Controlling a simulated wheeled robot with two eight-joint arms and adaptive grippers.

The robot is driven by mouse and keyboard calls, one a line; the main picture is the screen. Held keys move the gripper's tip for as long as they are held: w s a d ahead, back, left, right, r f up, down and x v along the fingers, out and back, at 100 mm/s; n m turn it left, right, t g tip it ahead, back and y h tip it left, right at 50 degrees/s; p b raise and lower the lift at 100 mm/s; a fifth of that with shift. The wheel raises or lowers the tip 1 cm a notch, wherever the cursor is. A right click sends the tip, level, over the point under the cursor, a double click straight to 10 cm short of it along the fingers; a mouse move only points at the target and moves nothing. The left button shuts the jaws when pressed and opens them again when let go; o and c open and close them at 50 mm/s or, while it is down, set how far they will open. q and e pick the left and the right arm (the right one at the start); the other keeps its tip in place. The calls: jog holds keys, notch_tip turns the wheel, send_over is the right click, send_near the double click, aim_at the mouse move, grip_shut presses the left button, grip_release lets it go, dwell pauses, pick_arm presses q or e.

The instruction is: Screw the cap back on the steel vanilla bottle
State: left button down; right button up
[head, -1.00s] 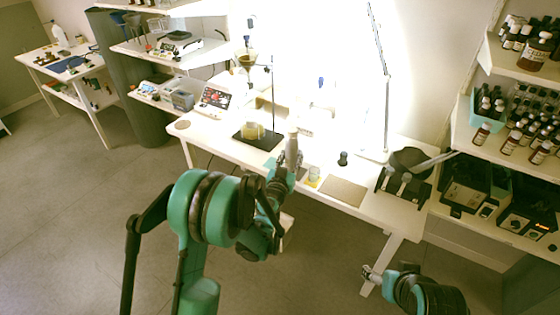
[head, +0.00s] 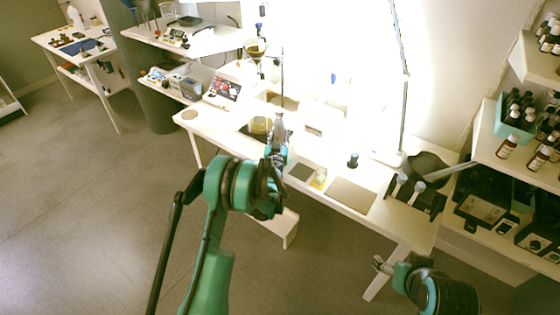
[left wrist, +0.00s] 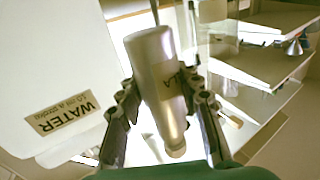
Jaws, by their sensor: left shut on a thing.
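My left gripper (head: 278,138) is shut on the steel vanilla bottle (head: 280,122), held over the table's front part in the head view. I cannot make out a separate cap for certain. A small black object (head: 353,160) stands on the table to the right; I cannot tell what it is. My right gripper (head: 380,265) hangs empty in front of the table.
The white table (head: 225,128) bears a yellowish beaker (head: 260,125), a dark grey mat (head: 301,172), a small yellow-green container (head: 319,178) and a tan mat (head: 351,196). A container labelled WATER (left wrist: 50,75) looms at left in the wrist view. Shelves of bottles stand right.

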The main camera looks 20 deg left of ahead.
pick_arm(q)
notch_tip(320, 180, down, 6)
jog(key=shift+f+b, duration=0.1)
jog(key=shift+b, duration=1.1)
jog(key=shift+f+b, duration=0.85)
jog(key=shift+f, duration=1.1)
jog(key=shift+r, duration=0.1)
jog(key=c, duration=1)
grip_release()
jog(key=shift+c, duration=0.2)
